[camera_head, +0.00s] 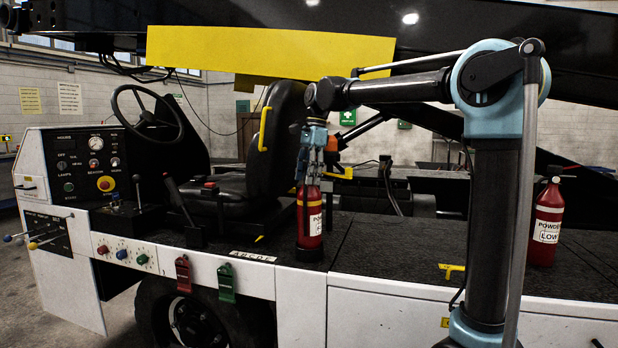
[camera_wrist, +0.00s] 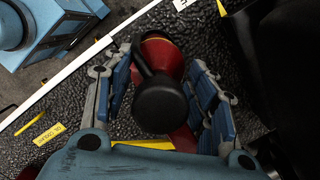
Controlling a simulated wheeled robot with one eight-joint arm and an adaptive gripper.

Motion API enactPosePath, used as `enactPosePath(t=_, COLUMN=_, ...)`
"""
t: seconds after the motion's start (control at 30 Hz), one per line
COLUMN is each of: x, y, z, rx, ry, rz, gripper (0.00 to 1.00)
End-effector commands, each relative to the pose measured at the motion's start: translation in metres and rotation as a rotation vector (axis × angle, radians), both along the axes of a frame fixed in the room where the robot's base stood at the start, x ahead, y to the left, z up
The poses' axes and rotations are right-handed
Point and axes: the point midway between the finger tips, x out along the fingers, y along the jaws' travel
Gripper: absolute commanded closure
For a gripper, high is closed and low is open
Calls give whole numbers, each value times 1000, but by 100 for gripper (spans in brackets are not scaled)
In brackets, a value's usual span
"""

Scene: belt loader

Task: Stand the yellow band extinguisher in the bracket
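A red extinguisher with a yellow band (camera_head: 309,218) and a white label stands upright on the dark deck. Its foot is in a low black ring-like bracket (camera_head: 309,254) near the deck's front edge. My gripper (camera_head: 311,180) points down over its top. In the wrist view, the black valve head and red shoulder (camera_wrist: 160,52) lie between my fingers (camera_wrist: 162,62). The fingers look spread, with a narrow dark gap beside the body, so my gripper appears open around the top. The bracket's inside is hidden.
Another red extinguisher (camera_head: 546,228), labelled LOW, stands on the deck at right. The black seat (camera_head: 280,140) rises close behind my gripper. A steering wheel (camera_head: 147,113) and control panel are at left. Red and green tags (camera_head: 226,282) hang on the front panel.

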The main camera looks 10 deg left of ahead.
Motion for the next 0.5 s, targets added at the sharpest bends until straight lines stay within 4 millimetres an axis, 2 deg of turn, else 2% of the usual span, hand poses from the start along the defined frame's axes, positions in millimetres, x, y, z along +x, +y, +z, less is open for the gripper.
enactPosePath(t=0.17, x=0, y=0, z=3, rx=0, ry=0, rz=0, gripper=48)
enactPosePath(t=0.27, x=1, y=-1, z=12, rx=0, ry=0, rz=-1, gripper=48)
enactPosePath(t=0.5, x=5, y=-7, z=53, rx=0, ry=0, rz=-1, gripper=48)
